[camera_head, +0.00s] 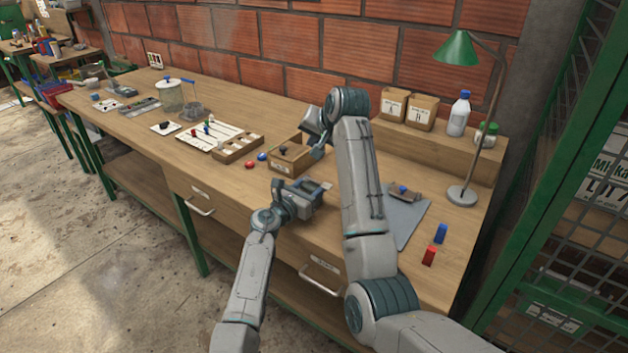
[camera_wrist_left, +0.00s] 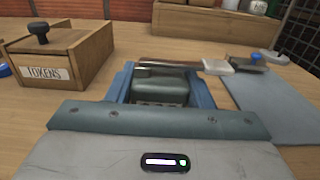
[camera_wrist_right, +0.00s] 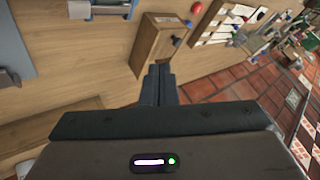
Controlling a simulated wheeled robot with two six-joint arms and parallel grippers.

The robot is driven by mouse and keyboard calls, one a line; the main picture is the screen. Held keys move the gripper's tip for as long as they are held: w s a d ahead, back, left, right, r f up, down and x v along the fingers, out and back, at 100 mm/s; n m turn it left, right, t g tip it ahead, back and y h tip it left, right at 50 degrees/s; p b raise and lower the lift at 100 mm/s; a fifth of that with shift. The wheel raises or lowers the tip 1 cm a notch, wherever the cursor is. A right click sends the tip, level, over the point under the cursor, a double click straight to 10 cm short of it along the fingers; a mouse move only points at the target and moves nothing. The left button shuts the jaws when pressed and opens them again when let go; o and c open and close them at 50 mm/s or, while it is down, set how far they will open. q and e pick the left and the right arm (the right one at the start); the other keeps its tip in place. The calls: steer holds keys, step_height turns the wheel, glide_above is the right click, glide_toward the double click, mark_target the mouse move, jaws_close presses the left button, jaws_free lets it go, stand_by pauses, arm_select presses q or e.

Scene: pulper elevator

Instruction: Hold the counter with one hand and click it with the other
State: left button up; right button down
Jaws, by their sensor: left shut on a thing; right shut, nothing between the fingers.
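My left gripper (camera_head: 318,190) is low over the table front, shut on a small item that I take to be the counter. My right gripper (camera_head: 317,153) is above and behind the left one, beside the wooden tokens box. In the right wrist view its fingers (camera_wrist_right: 160,72) are shut and empty. The two grippers are apart.
The tokens box (camera_wrist_left: 60,58) has a dark knob. Red (camera_head: 429,256) and blue (camera_head: 441,233) blocks and a green lamp (camera_head: 462,195) stand further right. A wooden tray (camera_head: 240,148) lies left.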

mark_target(314, 181)
steer(key=shift+s+d+f, duration=0.1)
steer(key=shift+d+f, duration=0.05)
steer(key=shift+f, duration=4.1)
steer(key=shift+f, duration=0.2)
steer(key=shift+f, duration=0.2)
steer(key=shift+f, duration=0.3)
arm_select(q)
steer(key=shift+r, duration=0.25)
arm_select(e)
steer(key=shift+s+d+f, duration=0.1)
steer(key=shift+s+f, duration=0.1)
steer(key=shift+f, duration=0.75)
steer(key=shift+r, duration=0.15)
arm_select(q)
steer(key=shift+w+f, duration=0.1)
arm_select(e)
steer(key=shift+w+r, duration=0.2)
steer(key=shift+r, duration=0.85)
arm_select(q)
steer(key=shift+f, duration=0.1)
arm_select(e)
steer(key=shift+r, duration=0.15)
